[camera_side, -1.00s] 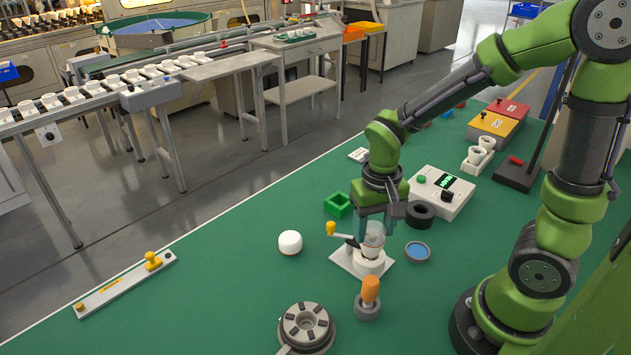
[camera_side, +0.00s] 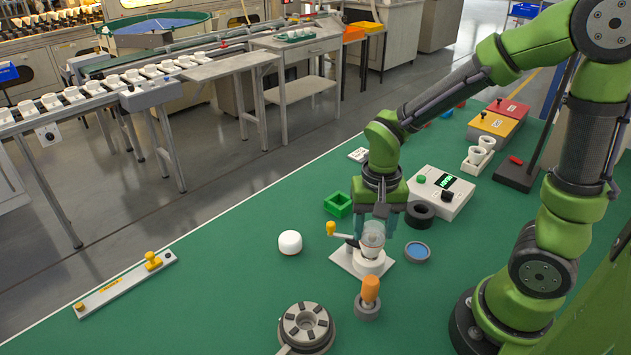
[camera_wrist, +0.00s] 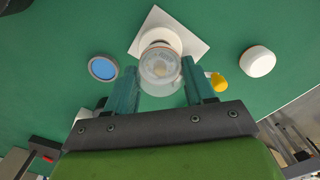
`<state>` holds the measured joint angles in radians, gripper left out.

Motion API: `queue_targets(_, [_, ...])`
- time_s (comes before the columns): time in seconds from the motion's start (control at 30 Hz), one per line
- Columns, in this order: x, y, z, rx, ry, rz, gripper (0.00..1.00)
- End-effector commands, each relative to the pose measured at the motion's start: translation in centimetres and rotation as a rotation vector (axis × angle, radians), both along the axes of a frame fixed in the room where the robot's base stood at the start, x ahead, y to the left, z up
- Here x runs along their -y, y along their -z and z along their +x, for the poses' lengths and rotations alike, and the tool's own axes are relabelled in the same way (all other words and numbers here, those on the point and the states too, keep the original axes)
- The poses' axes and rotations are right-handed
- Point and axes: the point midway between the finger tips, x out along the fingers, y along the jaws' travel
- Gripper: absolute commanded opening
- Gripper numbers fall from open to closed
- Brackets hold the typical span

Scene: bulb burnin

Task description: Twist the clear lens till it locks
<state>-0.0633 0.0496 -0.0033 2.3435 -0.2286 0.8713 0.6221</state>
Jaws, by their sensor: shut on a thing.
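The clear lens (camera_side: 373,229) is a see-through cup-like piece, upright on a white round holder (camera_side: 369,264) with a square white base plate. It also shows in the wrist view (camera_wrist: 160,70), with the white holder and plate (camera_wrist: 172,22) beyond it. My gripper (camera_side: 373,240) points down over the holder, its teal fingers on either side of the lens. In the wrist view, my gripper (camera_wrist: 160,80) has one finger left and one right of the lens, shut on it. A lever with a yellow knob (camera_side: 331,228) sticks out left of the holder. The lens's lower edge is hard to make out.
Close by are a white round cap (camera_side: 290,242), a blue-topped disc (camera_side: 417,252), an orange-handled tool (camera_side: 370,290), a black ring (camera_side: 420,214), a green square tray (camera_side: 338,204) and a control box (camera_side: 440,194). A grey round fixture (camera_side: 306,326) stands in front. The green mat at left is mostly clear.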

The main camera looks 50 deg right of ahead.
Motion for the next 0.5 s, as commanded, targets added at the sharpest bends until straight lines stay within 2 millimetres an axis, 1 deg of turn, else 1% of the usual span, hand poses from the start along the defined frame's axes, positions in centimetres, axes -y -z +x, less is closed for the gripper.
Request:
queue_targets(0.07, [0.0, 0.04, -0.04, -0.001, 0.027, 0.0, 0.26])
queue_targets(0.2, [-0.03, 0.05, -0.03, -0.002, 0.171, -0.001, 0.26])
queue_targets(0.23, [-0.03, 0.05, -0.03, -0.002, 0.187, -0.001, 0.55])
queue_targets(0.4, [-0.01, 0.04, -0.01, -0.001, 0.18, 0.0, 0.81])
queue_targets(0.43, [-0.01, 0.04, -0.01, -0.001, 0.18, 0.0, 0.83])
queue_targets(0.5, [-0.02, 0.03, -0.01, -0.001, 0.179, 0.0, 0.83])
